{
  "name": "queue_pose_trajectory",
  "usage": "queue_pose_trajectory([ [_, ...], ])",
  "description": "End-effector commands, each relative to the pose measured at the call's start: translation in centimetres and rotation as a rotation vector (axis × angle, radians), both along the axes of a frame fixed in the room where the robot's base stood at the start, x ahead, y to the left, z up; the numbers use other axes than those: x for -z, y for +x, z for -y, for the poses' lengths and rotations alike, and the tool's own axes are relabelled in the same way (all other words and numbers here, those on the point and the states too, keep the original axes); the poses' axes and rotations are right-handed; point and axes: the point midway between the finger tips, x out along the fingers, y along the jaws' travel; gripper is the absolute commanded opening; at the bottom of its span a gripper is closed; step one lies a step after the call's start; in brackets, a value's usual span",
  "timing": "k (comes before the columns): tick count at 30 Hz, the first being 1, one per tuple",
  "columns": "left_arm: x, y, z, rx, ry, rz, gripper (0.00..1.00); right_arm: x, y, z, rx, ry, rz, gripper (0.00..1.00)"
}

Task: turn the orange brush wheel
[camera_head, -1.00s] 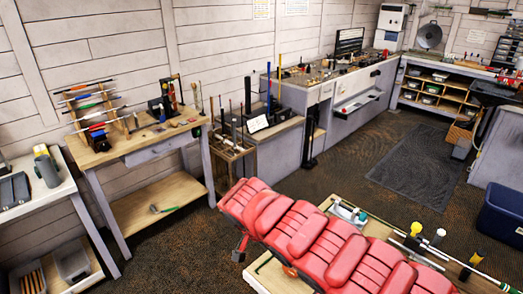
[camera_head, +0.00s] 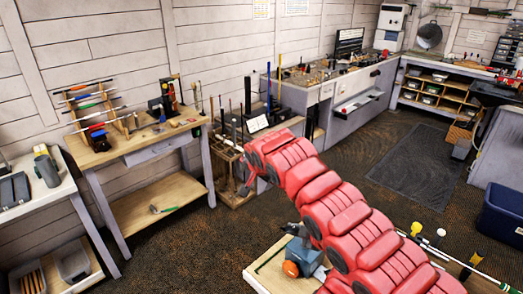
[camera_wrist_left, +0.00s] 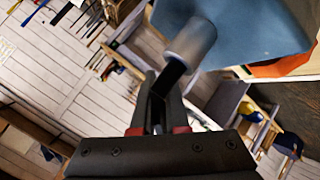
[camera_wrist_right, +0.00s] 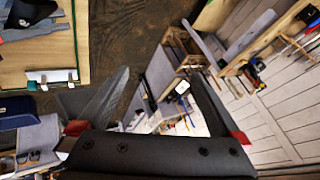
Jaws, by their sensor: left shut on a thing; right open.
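The orange brush wheel (camera_head: 290,268) sits at the front of a blue machine (camera_head: 302,252) on the wooden bench (camera_head: 262,281) at the bottom of the head view. The left wrist view shows the blue machine (camera_wrist_left: 240,28) close up, with part of an orange piece (camera_wrist_left: 285,66) at its edge. My left gripper (camera_wrist_left: 166,84) is shut on a grey cylinder (camera_wrist_left: 190,44) beside the blue body. It is hidden in the head view. My right gripper (camera_head: 244,184) hangs beyond the bench, away from the wheel. Its fingers (camera_wrist_right: 155,50) are open and empty.
My red arm covers much of the bench. Golf clubs (camera_head: 440,253) lie at the bench's right. A club rack (camera_head: 95,110) and a wooden table (camera_head: 160,140) stand along the left wall. The carpet between is clear.

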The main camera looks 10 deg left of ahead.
Motion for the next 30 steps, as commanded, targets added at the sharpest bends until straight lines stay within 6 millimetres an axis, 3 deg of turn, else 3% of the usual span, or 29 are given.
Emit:
queue_pose_trajectory([
  [12,0.0,0.0,0.0,0.0,0.0,0.0,0.0,-6.0,3.7,0.8,-0.042,0.092,0.164,1.0],
  [30,0.0,0.0,0.0,0.0,0.0,0.0,0.0,-6.8,4.2,1.0,-0.047,0.1,0.185,1.0],
])
